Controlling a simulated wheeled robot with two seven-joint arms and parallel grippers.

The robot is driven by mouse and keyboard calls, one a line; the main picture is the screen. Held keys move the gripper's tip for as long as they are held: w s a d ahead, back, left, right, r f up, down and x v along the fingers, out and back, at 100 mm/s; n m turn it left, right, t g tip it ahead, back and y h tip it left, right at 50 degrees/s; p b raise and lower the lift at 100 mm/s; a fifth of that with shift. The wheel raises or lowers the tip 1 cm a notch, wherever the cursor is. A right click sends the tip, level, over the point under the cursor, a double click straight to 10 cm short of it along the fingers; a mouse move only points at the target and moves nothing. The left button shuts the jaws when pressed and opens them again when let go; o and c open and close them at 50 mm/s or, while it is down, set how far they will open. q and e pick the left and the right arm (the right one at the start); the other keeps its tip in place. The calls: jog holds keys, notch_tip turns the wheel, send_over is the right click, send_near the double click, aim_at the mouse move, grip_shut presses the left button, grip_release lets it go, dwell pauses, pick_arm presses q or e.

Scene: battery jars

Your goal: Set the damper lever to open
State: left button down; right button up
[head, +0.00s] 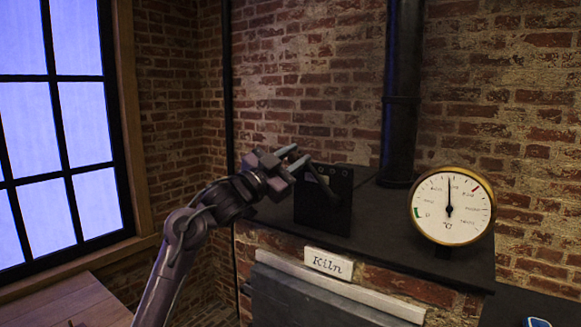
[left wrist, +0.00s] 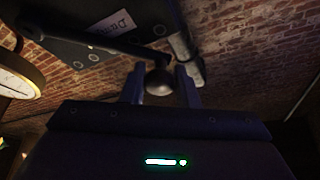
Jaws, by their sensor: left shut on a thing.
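The black damper box (head: 341,184) stands upright on the dark kiln top in the head view. Its plate, with a partly readable white label (left wrist: 112,23), shows tilted at the upper left of the left wrist view. My left gripper (head: 291,159) is at the box's upper left. In the left wrist view my left gripper (left wrist: 160,88) is shut on the round dark knob of the damper lever (left wrist: 158,83), with one finger on each side. The lever's dark bar (left wrist: 95,41) runs up from there across the plate. The knob is hidden in the head view. My right gripper is in neither view.
A round brass-rimmed gauge (head: 452,206) stands right of the box on the kiln top (head: 380,231). A black pipe (head: 402,100) rises behind. A "Kiln" sign (head: 329,263) is on the front. A window (head: 62,120) is at left; a wooden surface (head: 90,303) lies lower left.

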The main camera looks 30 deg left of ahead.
pick_arm(q)
jog(key=d+r+m+g+h+p, duration=0.2)
jog(key=d+r+m+g+p, duration=0.1)
jog(key=d+m, duration=0.5)
jog(key=shift+s+r+m+g+h, duration=0.15)
jog(key=shift+s+m+g+h, duration=0.15)
jog(key=shift+m, duration=0.6)
jog(key=c, duration=1.4)
grip_release()
jog(key=shift+o, duration=1.3)
jog(key=shift+d, duration=0.15)
